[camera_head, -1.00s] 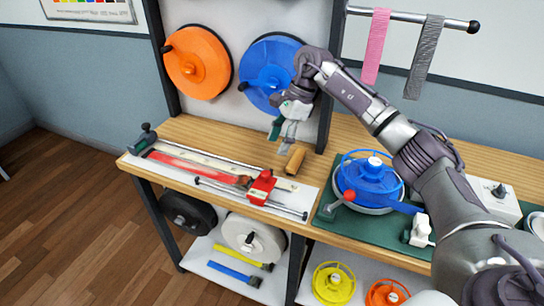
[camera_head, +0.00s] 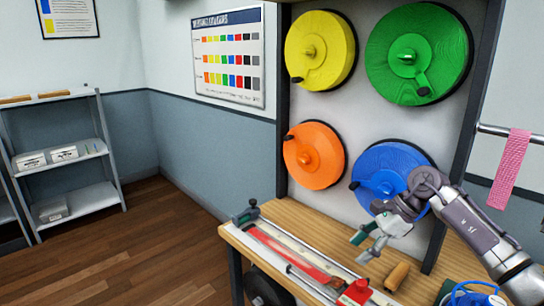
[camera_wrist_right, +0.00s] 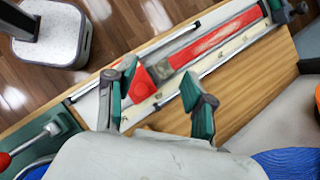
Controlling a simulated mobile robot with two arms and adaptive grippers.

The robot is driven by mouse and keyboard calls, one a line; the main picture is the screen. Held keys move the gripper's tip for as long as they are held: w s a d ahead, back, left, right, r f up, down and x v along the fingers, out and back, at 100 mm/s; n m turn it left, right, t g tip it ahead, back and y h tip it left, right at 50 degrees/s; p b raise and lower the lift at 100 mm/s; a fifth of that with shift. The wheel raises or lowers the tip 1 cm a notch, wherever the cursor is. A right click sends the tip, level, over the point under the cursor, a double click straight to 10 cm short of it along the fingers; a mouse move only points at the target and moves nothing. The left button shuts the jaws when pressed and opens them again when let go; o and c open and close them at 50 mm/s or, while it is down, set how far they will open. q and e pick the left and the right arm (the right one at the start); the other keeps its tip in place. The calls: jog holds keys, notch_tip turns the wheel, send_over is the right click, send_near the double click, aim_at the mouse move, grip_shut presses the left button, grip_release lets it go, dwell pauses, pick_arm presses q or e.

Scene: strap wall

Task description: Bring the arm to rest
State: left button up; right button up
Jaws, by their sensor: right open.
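My right arm (camera_head: 470,226) reaches in from the right over the wooden workbench (camera_head: 290,214). My right gripper (camera_head: 362,248) is open, with nothing between its fingers, above the bench in front of the blue reel (camera_head: 384,164). The wrist view also shows the right gripper (camera_wrist_right: 159,85), its green-padded fingers spread apart above the measuring rail. A red strap (camera_wrist_right: 215,40) lies along that rail, with a red clamp block (camera_wrist_right: 141,84) on it. A tan wooden block (camera_head: 397,277) lies on the bench just right of the gripper in the head view. My left gripper is not in view.
Yellow (camera_head: 320,50), green (camera_head: 418,50) and orange (camera_head: 314,155) reels hang on the wall panel above the bench. A pink strap (camera_head: 509,168) hangs from a rail at right. A shelf (camera_head: 62,154) stands far left, with open floor before it.

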jog(key=s+a+r+m+t+y, duration=0.15)
jog(key=a+m+t+y, duration=0.3)
jog(key=a, duration=0.55)
jog(key=s+a+r+m+t+y, duration=0.1)
jog(key=a+r+m+t+y, duration=0.25)
jog(key=a+m+y, duration=0.45)
jog(key=s+d+f+m+t+h, duration=0.35)
jog(key=d+f+m+h, duration=0.3)
jog(key=m+h, duration=0.6)
jog(key=s+d+f+m+t+h, duration=0.35)
jog(key=d+f+m+h, duration=0.35)
jog(key=m, duration=1.1)
jog(key=s+f+m+g, duration=0.4)
jog(key=s+f+g, duration=0.25)
jog(key=s, duration=0.65)
jog(key=s+f+m+g, duration=0.4)
jog(key=s+f+g, duration=0.25)
jog(key=s, duration=0.55)
notch_tip(320, 180, down, 27)
jog(key=s+g, duration=0.1)
jog(key=s, duration=0.1)
jog(key=s+d+f+g, duration=0.1)
jog(key=s+d+f, duration=0.2)
jog(key=s+f, duration=1.3)
jog(key=shift+s, duration=0.2)
